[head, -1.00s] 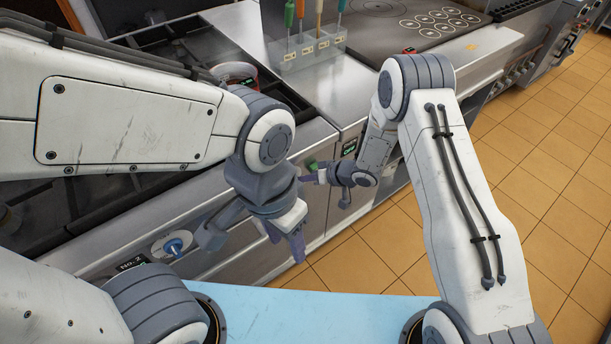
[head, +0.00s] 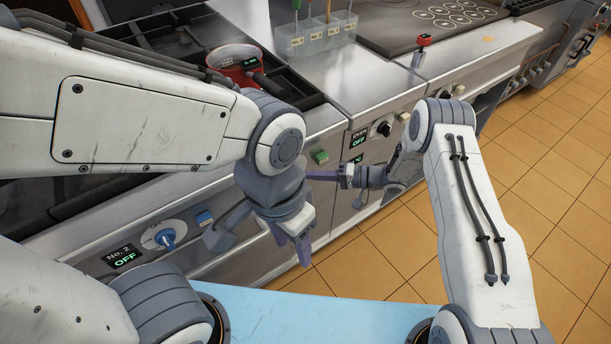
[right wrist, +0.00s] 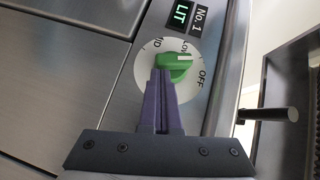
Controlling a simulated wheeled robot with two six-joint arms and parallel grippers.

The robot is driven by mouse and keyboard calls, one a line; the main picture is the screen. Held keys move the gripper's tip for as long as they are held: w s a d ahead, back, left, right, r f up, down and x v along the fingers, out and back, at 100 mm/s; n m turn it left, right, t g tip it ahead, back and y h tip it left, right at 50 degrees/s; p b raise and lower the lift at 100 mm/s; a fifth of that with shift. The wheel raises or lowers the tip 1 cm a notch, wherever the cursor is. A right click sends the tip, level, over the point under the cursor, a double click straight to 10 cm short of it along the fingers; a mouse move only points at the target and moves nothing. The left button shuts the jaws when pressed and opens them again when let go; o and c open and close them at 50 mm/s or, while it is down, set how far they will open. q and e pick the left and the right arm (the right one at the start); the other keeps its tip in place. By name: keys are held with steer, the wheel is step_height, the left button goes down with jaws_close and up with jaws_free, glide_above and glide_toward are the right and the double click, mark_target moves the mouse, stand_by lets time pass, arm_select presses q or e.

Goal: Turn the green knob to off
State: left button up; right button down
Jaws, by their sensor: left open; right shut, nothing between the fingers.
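The green knob (right wrist: 175,66) sits on a white dial marked OFF, LOW and MID in the right wrist view. It has a white mark at its right end; I cannot tell its exact setting. The No. 1 display (right wrist: 181,14) beside it reads LIT. My right gripper (right wrist: 162,76) is shut and empty, its purple fingertips at the knob's lower left edge; contact is unclear.
A blue knob (head: 165,238) at No. 2 has a display (head: 124,256) reading OFF. An oven display (head: 358,141) reads OFF. A red pot (head: 236,62) stands on the grill.

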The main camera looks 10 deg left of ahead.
arm_select(q)
steer(key=shift+f+b, duration=1.1)
steer(key=shift+f, duration=0.5)
